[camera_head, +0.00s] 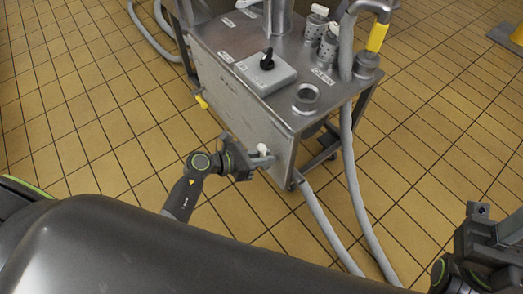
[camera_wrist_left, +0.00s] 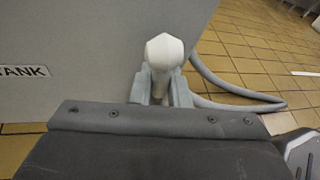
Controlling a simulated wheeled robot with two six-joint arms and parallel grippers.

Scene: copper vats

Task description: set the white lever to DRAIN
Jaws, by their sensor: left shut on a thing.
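The white lever (camera_head: 262,149) sticks out low on the side of the steel cart, near its front right corner. My left gripper (camera_head: 258,160) is at the lever, with its fingers shut on it. In the left wrist view the lever's white knob (camera_wrist_left: 164,52) stands up between the two grey fingers (camera_wrist_left: 162,90). A label reading "TANK" (camera_wrist_left: 24,72) is on the panel to the left of the lever. No DRAIN label can be seen. My right gripper (camera_head: 492,235) is at the right edge, partly cut off, and its jaws cannot be made out.
The steel cart (camera_head: 240,105) carries a grey box with a black knob (camera_head: 267,60), an open pipe fitting (camera_head: 306,97) and perforated canisters (camera_head: 316,27). Grey hoses (camera_head: 352,170) run down to the tiled floor.

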